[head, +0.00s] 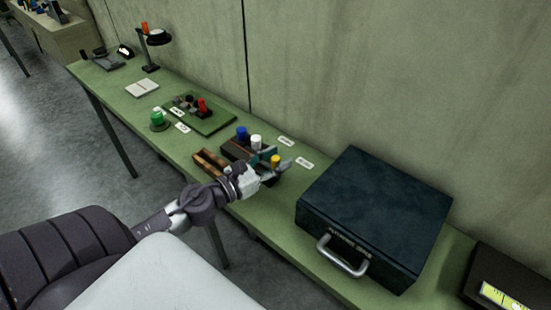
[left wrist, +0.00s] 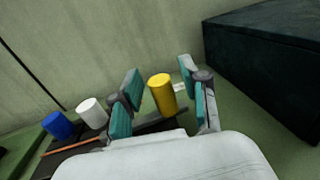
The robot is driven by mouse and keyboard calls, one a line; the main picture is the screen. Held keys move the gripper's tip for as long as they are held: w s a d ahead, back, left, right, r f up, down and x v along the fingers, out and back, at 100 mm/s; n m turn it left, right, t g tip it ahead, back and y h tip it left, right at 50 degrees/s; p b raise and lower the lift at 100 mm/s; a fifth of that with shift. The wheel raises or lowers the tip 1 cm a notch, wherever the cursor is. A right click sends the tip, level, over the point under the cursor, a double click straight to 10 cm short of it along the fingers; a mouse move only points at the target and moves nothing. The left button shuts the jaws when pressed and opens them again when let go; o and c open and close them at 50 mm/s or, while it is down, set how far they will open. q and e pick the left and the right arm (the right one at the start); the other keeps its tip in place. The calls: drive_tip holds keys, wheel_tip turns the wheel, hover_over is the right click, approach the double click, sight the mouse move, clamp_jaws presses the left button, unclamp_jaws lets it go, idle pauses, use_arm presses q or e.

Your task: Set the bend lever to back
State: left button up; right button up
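A dark lever box (head: 234,149) stands on the green bench, with a blue-capped lever (head: 242,133), a white-capped lever (head: 256,142) and a yellow-capped lever (head: 275,160). I cannot read which is the bend lever. My left gripper (head: 277,171) is at the yellow-capped lever. In the left wrist view, the yellow cap (left wrist: 162,94) stands between the open teal finger pads (left wrist: 163,100), with visible gaps on both sides. The white cap (left wrist: 92,113) and blue cap (left wrist: 58,125) are outside the fingers, to the left. The lever's lower part is partly hidden. My right gripper is not in view.
A large dark case (head: 375,215) with a handle stands close to the right of the gripper. Small white labels (head: 305,163) lie behind the levers. A green panel (head: 207,116) with a red knob, a green button (head: 157,117) and a lamp (head: 158,38) are farther left.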

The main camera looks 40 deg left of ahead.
use_arm(q)
drive_tip(key=shift+s, duration=0.2)
drive_tip(key=v, duration=1.1)
drive_tip(key=shift+s+a, duration=0.15)
drive_tip(key=shift+s, duration=0.15)
drive_tip(key=shift+f, duration=0.1)
